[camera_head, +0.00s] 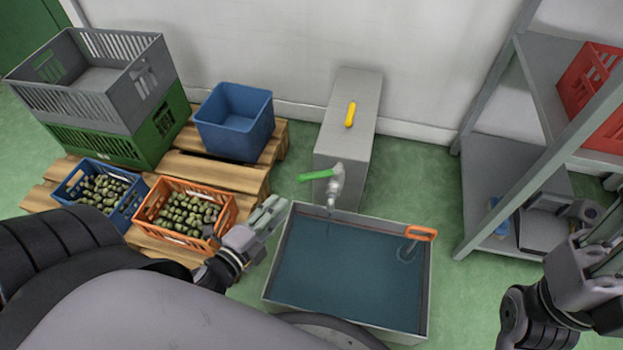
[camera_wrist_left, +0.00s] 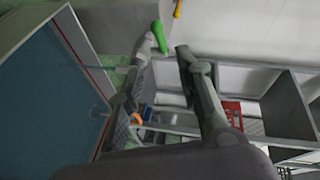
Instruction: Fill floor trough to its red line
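The grey floor trough (camera_head: 428,300) holds blue water (camera_head: 345,272). In the left wrist view a red line (camera_wrist_left: 82,55) runs along its inner wall, with a pale strip of wall between line and water. The tap (camera_head: 336,182) stands over the trough's back edge, its green lever (camera_head: 316,175) pointing left. A pale streak (camera_wrist_left: 118,68) beside the spout in the left wrist view looks like running water. My left gripper (camera_head: 272,208) is at the trough's left back corner, fingers apart and empty. My right gripper (camera_head: 592,262) is at the right edge; its fingertips are unclear.
An orange-handled thing (camera_head: 420,234) hangs at the trough's right wall. A grey box (camera_head: 343,110) with a yellow handle (camera_head: 350,114) stands behind the tap. An orange crate (camera_head: 150,212) of olives sits on pallets at left. A grey shelf (camera_head: 488,150) stands at right.

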